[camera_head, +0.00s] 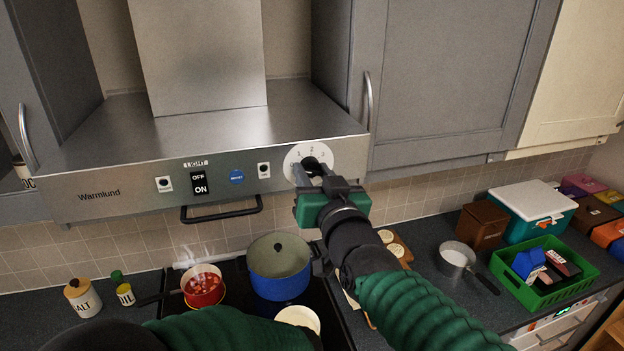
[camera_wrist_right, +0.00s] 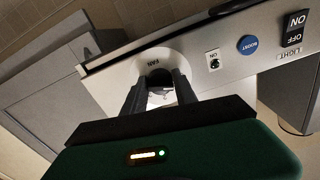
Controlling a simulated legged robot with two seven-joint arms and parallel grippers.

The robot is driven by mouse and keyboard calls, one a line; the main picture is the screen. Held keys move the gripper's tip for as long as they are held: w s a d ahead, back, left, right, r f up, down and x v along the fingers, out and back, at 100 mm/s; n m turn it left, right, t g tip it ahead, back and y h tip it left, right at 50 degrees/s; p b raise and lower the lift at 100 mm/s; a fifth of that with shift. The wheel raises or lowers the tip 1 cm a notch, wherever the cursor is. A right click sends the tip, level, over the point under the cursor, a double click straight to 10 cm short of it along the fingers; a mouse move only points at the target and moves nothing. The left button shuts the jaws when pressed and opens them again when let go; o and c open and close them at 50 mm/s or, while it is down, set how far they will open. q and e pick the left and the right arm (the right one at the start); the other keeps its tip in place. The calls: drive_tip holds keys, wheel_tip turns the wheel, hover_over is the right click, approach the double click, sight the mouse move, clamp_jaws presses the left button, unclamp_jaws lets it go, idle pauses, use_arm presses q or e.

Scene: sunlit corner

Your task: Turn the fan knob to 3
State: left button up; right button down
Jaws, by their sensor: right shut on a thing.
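In the right wrist view, the two dark fingers of my right gripper (camera_wrist_right: 160,88) are on either side of the knob, below the word FAN. The knob's pointer is hidden, so I cannot tell its setting. My left gripper is not in view; a green sleeve shows at the bottom.
The steel hood (camera_head: 120,165) carries a light switch (camera_head: 199,183), a blue button (camera_head: 237,177) and a towel bar (camera_head: 221,210). Below are a blue pot (camera_head: 280,285), a red pot (camera_head: 204,290) that steams, and a saucepan (camera_head: 456,258). A green crate (camera_head: 530,300) stands at right.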

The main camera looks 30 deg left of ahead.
drive_tip(key=shift+f+m+b, duration=0.2)
drive_tip(key=shift+m+b, duration=0.5)
drive_tip(key=shift+m, duration=0.2)
drive_tip(key=m+b, duration=0.1)
drive_tip(key=m, duration=0.1)
drive_tip(key=shift+m+b, duration=0.4)
drive_tip(key=m+b, duration=0.1)
drive_tip(key=m, duration=0.1)
drive_tip(key=shift+r+m, duration=0.15)
drive_tip(key=shift+m, duration=0.15)
drive_tip(key=m+b, duration=0.1)
drive_tip(key=m, duration=0.2)
drive_tip(key=shift+m, duration=0.4)
drive_tip(key=m, duration=0.3)
drive_tip(key=shift+m+b, duration=0.3)
drive_tip(key=shift+b, duration=0.1)
drive_tip(key=m, duration=0.3)
drive_tip(key=shift+m, duration=0.3)
drive_tip(key=m+b, duration=0.1)
drive_tip(key=m, duration=0.4)
drive_tip(key=shift+d+f+m, duration=0.1)
drive_tip(key=shift+f+m, duration=0.1)
drive_tip(key=shift+m, duration=0.8)
